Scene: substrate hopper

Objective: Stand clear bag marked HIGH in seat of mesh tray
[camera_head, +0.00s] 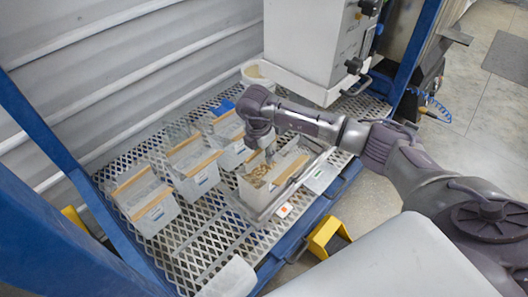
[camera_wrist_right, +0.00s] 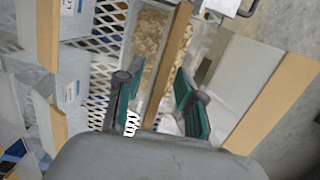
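A clear bag with tan contents (camera_head: 256,177) and a wooden top strip stands on the mesh tray (camera_head: 195,245), inside or over a grey metal frame (camera_head: 237,206); I cannot tell how it sits in it. No HIGH marking is readable. My right gripper (camera_head: 268,154) is at the top of this bag. In the right wrist view its two green-padded fingers (camera_wrist_right: 158,103) are apart, on either side of the wooden strip (camera_wrist_right: 168,65), with visible gaps. The tan contents (camera_wrist_right: 149,35) show beyond the fingers. My left gripper is out of view.
Three similar clear bags with wooden strips stand to the left: near (camera_head: 151,213), middle (camera_head: 198,180) and far (camera_head: 232,156). A white tub (camera_head: 256,76) and the grey hopper (camera_head: 318,45) stand behind. Blue posts edge the bench. Bare mesh lies at the front.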

